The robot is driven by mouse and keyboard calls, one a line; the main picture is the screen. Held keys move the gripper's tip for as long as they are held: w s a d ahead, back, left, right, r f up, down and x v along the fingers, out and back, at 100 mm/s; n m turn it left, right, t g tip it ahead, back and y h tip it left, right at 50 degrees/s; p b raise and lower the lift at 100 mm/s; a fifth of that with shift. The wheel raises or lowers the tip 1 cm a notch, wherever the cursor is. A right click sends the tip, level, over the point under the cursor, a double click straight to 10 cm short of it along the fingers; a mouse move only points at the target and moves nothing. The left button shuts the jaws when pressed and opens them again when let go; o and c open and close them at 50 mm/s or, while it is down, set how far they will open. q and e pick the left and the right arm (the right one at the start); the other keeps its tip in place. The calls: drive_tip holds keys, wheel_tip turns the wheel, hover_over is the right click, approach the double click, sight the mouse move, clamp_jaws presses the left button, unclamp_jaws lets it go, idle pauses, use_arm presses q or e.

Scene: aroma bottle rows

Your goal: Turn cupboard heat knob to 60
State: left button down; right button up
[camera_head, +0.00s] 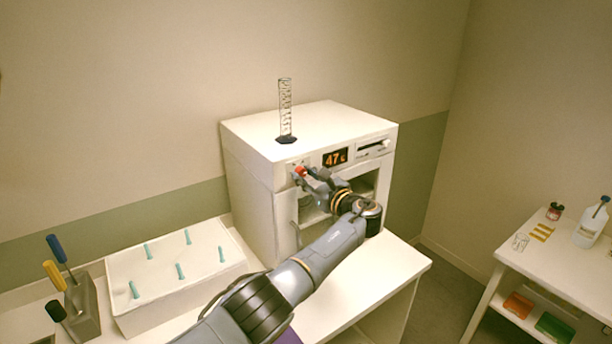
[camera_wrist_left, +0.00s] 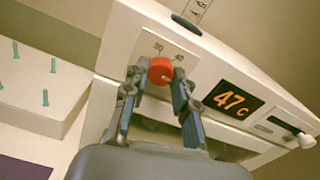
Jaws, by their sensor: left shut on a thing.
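The white cupboard (camera_head: 258,178) stands on the bench against the wall. Its front panel carries a red heat knob (camera_wrist_left: 161,72) and a lit orange display (camera_wrist_left: 233,98) that reads 47 C; the display also shows in the head view (camera_head: 335,158). My left gripper (camera_head: 303,174) is at the panel, shut on the red knob, with one finger on each side of it in the left wrist view (camera_wrist_left: 160,85). My right gripper is not in view.
A graduated cylinder (camera_head: 286,112) stands on top of the cupboard. A slider (camera_head: 374,147) is right of the display. A white peg box (camera_head: 172,300) and a tool holder (camera_head: 84,308) are at left. A side table (camera_head: 572,262) with a bottle (camera_head: 591,226) is at right.

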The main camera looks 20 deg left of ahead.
use_arm(q)
drive_tip(key=shift+r, duration=0.1)
drive_tip(key=c, duration=1.1)
unclamp_jaws()
drive_tip(key=shift+w, duration=0.1)
drive_tip(key=shift+o, duration=0.2)
drive_tip(key=v, duration=1.2)
